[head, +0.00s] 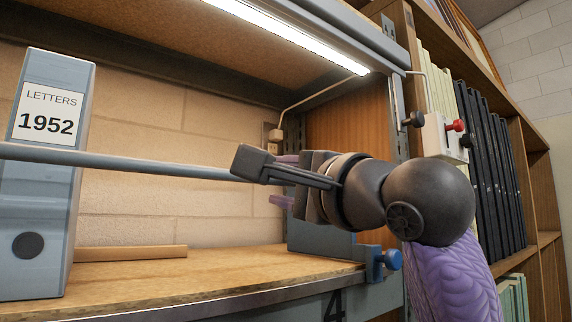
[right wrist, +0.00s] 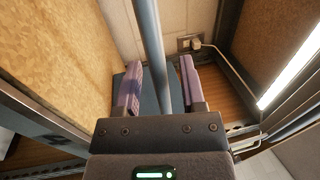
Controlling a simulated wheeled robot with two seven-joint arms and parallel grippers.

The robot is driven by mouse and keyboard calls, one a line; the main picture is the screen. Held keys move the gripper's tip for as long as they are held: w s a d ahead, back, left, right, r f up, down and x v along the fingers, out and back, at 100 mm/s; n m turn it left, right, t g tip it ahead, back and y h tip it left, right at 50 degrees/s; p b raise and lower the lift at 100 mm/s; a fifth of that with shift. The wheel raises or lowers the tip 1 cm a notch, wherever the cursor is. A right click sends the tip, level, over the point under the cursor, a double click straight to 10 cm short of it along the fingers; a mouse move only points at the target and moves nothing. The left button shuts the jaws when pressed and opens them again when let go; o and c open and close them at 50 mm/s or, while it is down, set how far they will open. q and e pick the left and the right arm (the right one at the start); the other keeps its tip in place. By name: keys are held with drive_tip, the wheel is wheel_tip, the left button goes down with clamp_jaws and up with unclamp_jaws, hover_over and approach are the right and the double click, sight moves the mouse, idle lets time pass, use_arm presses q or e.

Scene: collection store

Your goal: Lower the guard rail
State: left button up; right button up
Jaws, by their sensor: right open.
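The guard rail (head: 120,162) is a grey-blue bar running level across the front of the shelf bay, in front of the box file. Its right part is hidden behind my right gripper (head: 280,180), which reaches in from the right. In the right wrist view the rail (right wrist: 148,35) passes between the two purple fingers of the right gripper (right wrist: 160,64). The fingers are open, with a gap visible on each side of the rail. Whether the rail lies fully within the finger depth I cannot tell. My left gripper is not in view.
A box file (head: 45,200) labelled LETTERS 1952 stands on the wooden shelf (head: 220,265), with a wooden strip (head: 130,253) beside it. A blue knob (head: 392,259) sits at the shelf's right front corner. A lit lamp (head: 290,33) hangs above; a red-knobbed switch box (head: 440,138) is at right.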

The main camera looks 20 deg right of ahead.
drive_tip(key=shift+s, duration=0.15)
clamp_jaws()
drive_tip(key=shift+f, duration=0.15)
idle(1.1)
